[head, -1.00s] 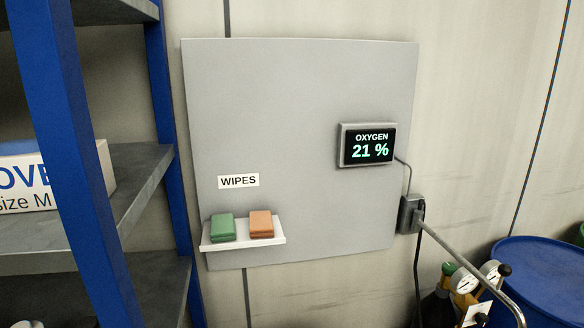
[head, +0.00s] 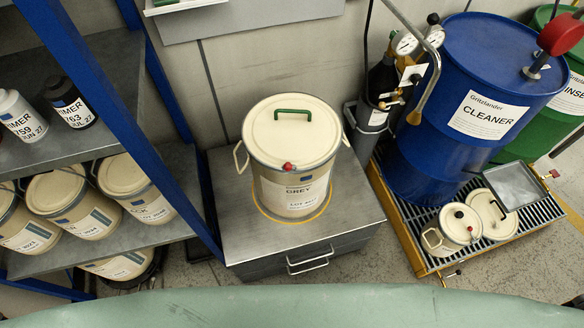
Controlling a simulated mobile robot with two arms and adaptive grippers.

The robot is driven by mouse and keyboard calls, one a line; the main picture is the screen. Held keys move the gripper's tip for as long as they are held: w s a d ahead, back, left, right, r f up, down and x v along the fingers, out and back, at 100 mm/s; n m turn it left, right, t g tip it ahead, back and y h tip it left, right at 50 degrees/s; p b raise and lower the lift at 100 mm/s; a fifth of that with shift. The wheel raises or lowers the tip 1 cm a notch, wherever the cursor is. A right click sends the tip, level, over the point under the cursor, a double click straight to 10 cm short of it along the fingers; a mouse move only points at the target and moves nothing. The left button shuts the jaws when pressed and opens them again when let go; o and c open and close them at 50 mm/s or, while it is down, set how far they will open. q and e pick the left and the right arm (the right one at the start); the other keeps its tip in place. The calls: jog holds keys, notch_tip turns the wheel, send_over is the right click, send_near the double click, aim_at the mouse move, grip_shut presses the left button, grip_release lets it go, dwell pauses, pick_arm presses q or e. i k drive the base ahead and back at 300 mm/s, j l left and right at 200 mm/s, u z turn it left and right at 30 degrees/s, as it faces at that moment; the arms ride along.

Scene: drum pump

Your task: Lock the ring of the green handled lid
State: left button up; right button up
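The cream pail (head: 292,190) labelled GREY stands upright on a grey metal bench in the middle of the head view. Its cream lid (head: 265,133) with a green handle (head: 293,113) sits on top. A metal ring (head: 255,156) runs around the lid's edge, with a red knob (head: 288,167) at the front. I cannot tell from here how the ring's lever stands. Neither of my grippers is in view.
The grey bench (head: 235,235) has bare top around the pail. A blue-framed shelf (head: 165,185) with pails stands left.

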aim_at(287, 166)
jog(key=z, duration=1.75)
jog(key=k+j, duration=0.1)
jog(key=k, duration=0.8)
